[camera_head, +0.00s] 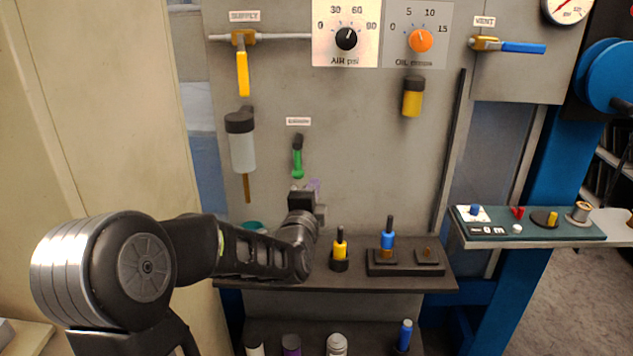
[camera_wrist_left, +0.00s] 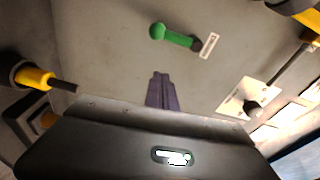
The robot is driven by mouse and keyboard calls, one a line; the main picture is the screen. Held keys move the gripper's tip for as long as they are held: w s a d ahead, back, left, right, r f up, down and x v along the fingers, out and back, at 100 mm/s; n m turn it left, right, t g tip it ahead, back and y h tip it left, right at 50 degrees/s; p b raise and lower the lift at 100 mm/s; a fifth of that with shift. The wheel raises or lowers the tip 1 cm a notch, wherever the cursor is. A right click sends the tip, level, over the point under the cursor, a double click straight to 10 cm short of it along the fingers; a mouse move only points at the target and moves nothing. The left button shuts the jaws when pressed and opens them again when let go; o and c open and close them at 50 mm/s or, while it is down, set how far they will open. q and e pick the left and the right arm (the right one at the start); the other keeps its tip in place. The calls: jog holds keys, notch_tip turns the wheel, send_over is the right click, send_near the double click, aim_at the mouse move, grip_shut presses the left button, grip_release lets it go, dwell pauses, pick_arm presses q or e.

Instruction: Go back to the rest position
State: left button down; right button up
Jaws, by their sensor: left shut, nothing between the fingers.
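My left arm comes in from the left in the head view and reaches over the shelf toward the grey panel. My left gripper (camera_head: 314,186) has slim purple fingers, shut together with nothing between them; they also show in the left wrist view (camera_wrist_left: 161,92). The fingers point at the panel just below and right of a green handle (camera_head: 297,158). In the left wrist view the green handle (camera_wrist_left: 175,38) stands clear of the fingertips. My right gripper is in neither view.
The shelf (camera_head: 300,280) bears a yellow-collared tool (camera_head: 340,250) and a blue-collared tool (camera_head: 388,238) right of my forearm. Above are a yellow supply lever (camera_head: 242,72), a filter bowl (camera_head: 242,145) and an orange knob (camera_head: 421,40). A teal side tray (camera_head: 490,240) juts out right.

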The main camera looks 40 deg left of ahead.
pick_arm(q)
jog(key=shift+s+d, duration=0.15)
jog(key=shift+s, duration=0.05)
dwell(0.6)
jog(key=s+d+f+n+g+h, duration=0.1)
jog(key=d+f+n+g+h, duration=0.4)
jog(key=d+f, duration=0.7)
jog(key=d+f+n+g+h, duration=0.1)
jog(key=d+f+n+h, duration=0.2)
jog(key=d+f+n, duration=0.85)
jog(key=s+d+f+m+g+h, duration=0.1)
jog(key=s+d+f+g, duration=0.3)
jog(key=s+d+f, duration=0.5)
jog(key=s+d+f+m+g+h, duration=0.2)
jog(key=s+d+f+g+h, duration=0.2)
jog(key=s+d+f, duration=0.5)
jog(key=s+f+g, duration=0.1)
jog(key=s+f, duration=0.5)
jog(key=s, duration=0.1)
jog(key=shift+s+f, duration=0.3)
jog(key=shift+s, duration=0.1)
